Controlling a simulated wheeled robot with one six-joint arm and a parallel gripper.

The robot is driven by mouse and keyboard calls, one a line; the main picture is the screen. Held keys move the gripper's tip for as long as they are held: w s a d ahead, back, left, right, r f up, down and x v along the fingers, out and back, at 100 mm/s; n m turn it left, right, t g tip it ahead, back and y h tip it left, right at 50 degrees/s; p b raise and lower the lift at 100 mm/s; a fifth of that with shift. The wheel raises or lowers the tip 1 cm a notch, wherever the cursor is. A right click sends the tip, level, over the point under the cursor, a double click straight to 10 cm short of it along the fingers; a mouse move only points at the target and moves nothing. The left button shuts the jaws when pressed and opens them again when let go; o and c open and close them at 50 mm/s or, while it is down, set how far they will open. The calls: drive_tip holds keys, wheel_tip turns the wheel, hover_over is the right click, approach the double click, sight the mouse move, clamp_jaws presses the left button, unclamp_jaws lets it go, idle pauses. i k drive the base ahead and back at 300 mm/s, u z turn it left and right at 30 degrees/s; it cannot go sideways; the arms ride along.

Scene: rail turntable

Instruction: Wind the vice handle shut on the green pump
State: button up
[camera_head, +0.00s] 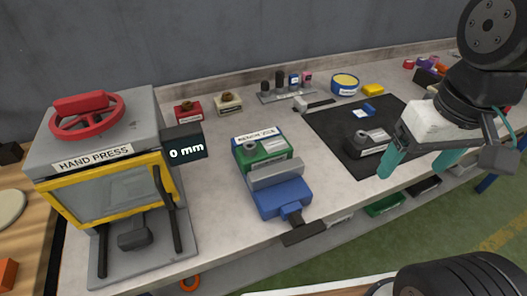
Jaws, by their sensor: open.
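The blue bench vice (278,201) stands on the grey bench near the middle of the view, its label at the back. The green pump (262,153) sits in the vice, behind the grey front jaw (277,174). Whether the jaw touches the pump cannot be told. The dark vice handle (303,233) sticks out at the vice's front, over the bench edge. My gripper (414,166) is open and empty, with teal fingertips. It is to the right of the vice, above the black mat, apart from the handle.
A hand press (93,157) with a red wheel stands at the left, its display reading 0 mm. A black mat (343,124) at the right holds a grey part (367,141) and a blue block (362,111). Red and beige blocks stand behind the vice.

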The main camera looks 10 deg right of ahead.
sight(301, 232)
drive_tip(key=u, duration=0.55)
drive_tip(key=k, duration=1.2)
drive_tip(key=z, duration=0.55)
